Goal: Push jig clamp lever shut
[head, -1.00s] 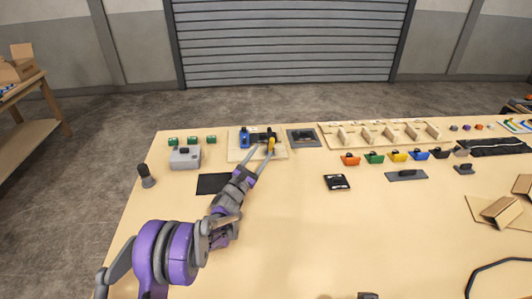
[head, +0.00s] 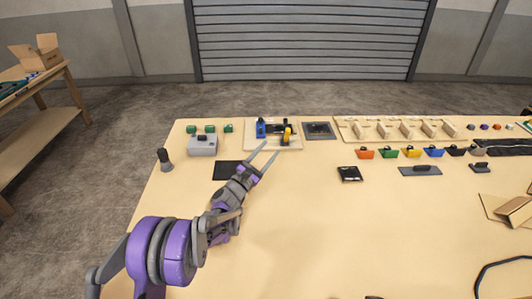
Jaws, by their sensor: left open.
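The jig (head: 255,143) is a pale board at the back of the table, left of centre. It carries a blue block (head: 261,128) on its left and a clamp with a yellow and black lever (head: 286,131) on its right. The lever's exact angle is too small to tell. My left gripper (head: 268,150) is open and empty, its two long grey fingers spread just in front of the jig, short of the lever and to its left. My right gripper is not in view.
A grey box (head: 202,145) and several green pieces stand left of the jig. A dark square plate (head: 319,130) lies right of the jig. Coloured bins and a wooden rack are further right. The table's front middle is clear.

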